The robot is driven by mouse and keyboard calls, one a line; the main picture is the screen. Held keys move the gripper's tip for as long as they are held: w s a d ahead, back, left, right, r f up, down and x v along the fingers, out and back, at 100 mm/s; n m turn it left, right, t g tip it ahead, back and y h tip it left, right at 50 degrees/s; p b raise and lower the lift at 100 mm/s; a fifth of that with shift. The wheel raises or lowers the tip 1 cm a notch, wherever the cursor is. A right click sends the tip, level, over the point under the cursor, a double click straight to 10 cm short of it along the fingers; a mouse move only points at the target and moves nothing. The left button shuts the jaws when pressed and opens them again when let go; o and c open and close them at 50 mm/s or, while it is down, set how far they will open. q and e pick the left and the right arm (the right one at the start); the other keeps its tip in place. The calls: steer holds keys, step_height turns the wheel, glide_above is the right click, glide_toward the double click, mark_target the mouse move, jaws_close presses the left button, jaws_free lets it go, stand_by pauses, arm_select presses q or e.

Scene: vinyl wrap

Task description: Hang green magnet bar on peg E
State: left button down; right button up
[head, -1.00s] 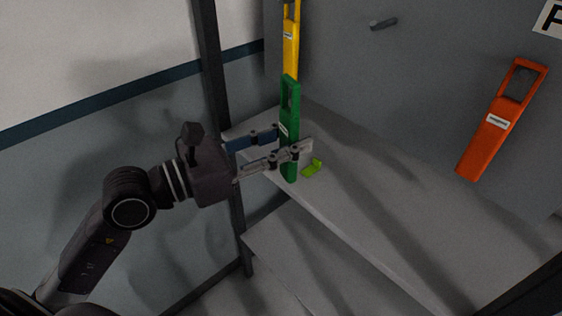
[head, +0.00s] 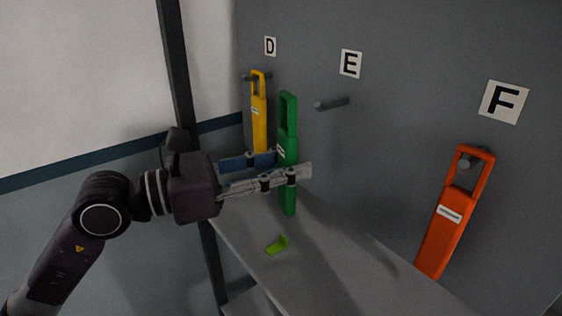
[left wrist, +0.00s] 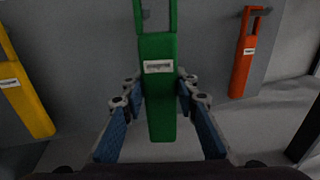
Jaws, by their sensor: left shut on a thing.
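The green magnet bar (head: 288,135) is upright in my left gripper (head: 285,168), with its looped handle at the top. My left gripper is shut on the bar below the handle and holds it above the shelf. The left wrist view shows the green bar (left wrist: 158,90) between the blue finger pads. Peg E (head: 332,104) is a bare grey peg under the E label (head: 350,63), to the right of the bar's handle. In the left wrist view a peg shows through the handle opening. My right gripper is not in view.
A yellow bar (head: 259,125) hangs under label D, left of the green bar. An orange bar (head: 440,235) hangs on a peg under label F (head: 503,101). A small lime-green piece (head: 277,245) lies on the grey shelf (head: 330,275). A dark post (head: 180,90) stands left.

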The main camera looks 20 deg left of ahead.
mark_target(344, 153)
arm_select(q)
steer(key=shift+w+d+r+p, duration=0.1)
steer(key=shift+w+d+p, duration=0.4)
steer(key=shift+w, duration=0.2)
steer(key=w+d+p, duration=0.2)
steer(key=w, duration=0.1)
steer(key=w+d+p, duration=0.1)
steer(key=w, duration=0.1)
steer(key=shift+d+f, duration=0.15)
steer(key=shift+f, duration=0.15)
steer(key=shift+w+d+f+b, duration=0.3)
steer(key=shift+w+f, duration=0.2)
steer(key=shift+f, duration=0.1)
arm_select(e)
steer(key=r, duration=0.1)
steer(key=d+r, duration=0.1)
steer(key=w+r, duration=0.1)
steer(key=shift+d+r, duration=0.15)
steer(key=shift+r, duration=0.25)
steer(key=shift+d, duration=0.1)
